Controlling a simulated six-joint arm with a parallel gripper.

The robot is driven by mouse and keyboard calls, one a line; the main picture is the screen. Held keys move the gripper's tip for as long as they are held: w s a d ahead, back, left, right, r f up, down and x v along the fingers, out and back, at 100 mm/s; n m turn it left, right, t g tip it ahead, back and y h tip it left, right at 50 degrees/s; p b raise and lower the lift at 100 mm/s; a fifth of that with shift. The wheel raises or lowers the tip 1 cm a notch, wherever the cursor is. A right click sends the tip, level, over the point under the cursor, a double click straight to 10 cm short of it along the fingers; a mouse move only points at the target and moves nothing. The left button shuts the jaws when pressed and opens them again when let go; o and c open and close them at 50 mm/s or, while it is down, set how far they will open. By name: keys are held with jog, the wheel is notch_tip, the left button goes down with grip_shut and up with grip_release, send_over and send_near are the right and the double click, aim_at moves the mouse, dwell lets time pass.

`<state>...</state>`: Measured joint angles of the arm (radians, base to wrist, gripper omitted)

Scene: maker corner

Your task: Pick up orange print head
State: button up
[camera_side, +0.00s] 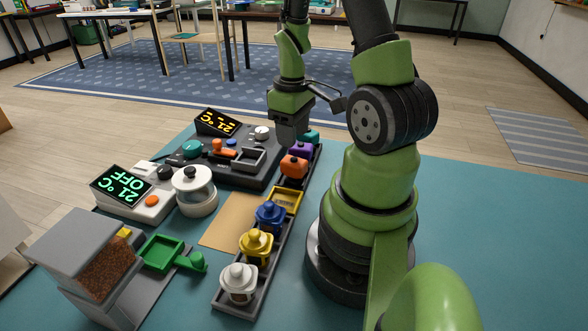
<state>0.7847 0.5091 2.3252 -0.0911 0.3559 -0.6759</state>
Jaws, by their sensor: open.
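The orange print head (294,166) stands upright in the far part of a dark rack, in front of a purple print head (301,149). My gripper (291,138) points down, just above and slightly behind the orange head in the picture. It is open with nothing visible between its fingers. I cannot tell how much height separates it from the heads. A teal piece (309,135) is partly hidden behind my gripper.
Blue (270,215), yellow (256,246) and white (239,282) heads stand in the nearer rack. A dark machine (246,172) with an orange-lit display is left of my gripper. A white jar (196,192) and green scoop (165,253) stand further left.

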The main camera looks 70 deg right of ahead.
aim_at(294, 158)
jog(key=shift+s+a+f, duration=0.1)
jog(key=shift+f, duration=1.8)
jog(key=shift+s+a+f, duration=0.1)
jog(key=shift+f, duration=1.75)
jog(key=shift+d, duration=0.1)
jog(key=shift+c, duration=0.3)
jog(key=c, duration=0.6)
